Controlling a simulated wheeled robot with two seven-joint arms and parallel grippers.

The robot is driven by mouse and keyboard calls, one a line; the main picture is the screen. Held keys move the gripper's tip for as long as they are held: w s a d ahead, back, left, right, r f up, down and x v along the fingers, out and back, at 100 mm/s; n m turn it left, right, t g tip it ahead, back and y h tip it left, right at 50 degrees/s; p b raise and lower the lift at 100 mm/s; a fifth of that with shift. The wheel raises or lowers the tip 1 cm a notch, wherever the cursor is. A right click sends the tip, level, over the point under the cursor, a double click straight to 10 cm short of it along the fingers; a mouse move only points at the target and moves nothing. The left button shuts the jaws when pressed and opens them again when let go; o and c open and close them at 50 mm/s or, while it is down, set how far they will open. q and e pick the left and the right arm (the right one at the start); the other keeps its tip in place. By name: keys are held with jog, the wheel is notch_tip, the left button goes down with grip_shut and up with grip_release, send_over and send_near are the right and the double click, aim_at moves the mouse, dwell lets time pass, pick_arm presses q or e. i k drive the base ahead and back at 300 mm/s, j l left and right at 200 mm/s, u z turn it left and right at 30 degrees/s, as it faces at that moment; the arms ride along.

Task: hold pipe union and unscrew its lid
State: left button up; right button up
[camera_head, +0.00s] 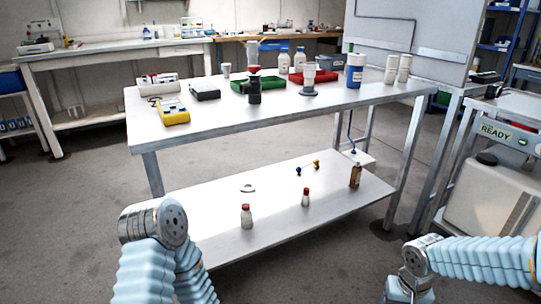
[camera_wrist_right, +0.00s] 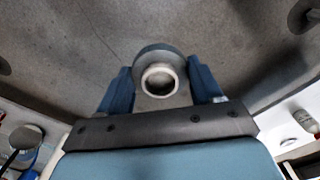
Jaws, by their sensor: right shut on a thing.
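In the right wrist view, my right gripper (camera_wrist_right: 158,88) is shut on a round grey part (camera_wrist_right: 155,52) with a pale hollow neck, held between its two blue fingers. It may be the pipe union or a piece of it; I cannot tell which. Its far side is hidden. In the head view, my right arm shows at the lower right, but its gripper and the held part cannot be made out. My left arm shows at the lower left, and its gripper is not visible.
A metal table (camera_head: 330,101) stands ahead. It carries a grey flanged fitting (camera_head: 308,80), a black fitting (camera_head: 254,92) with a red band, a green tray (camera_head: 240,85), a red tray (camera_head: 325,76) and bottles. Small bottles stand on its lower shelf (camera_head: 290,225). A machine stands at the right.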

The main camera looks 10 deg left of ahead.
aim_at(309, 69)
jog(key=i+l+u, duration=0.15)
jog(key=u, duration=0.35)
jog(key=i+l+u, duration=0.1)
jog(key=l+u, duration=0.15)
jog(key=u, duration=0.25)
jog(key=l+u, duration=0.2)
jog(key=u, duration=0.3)
jog(key=l+u, duration=0.3)
jog(key=u, duration=0.2)
jog(key=i, duration=0.05)
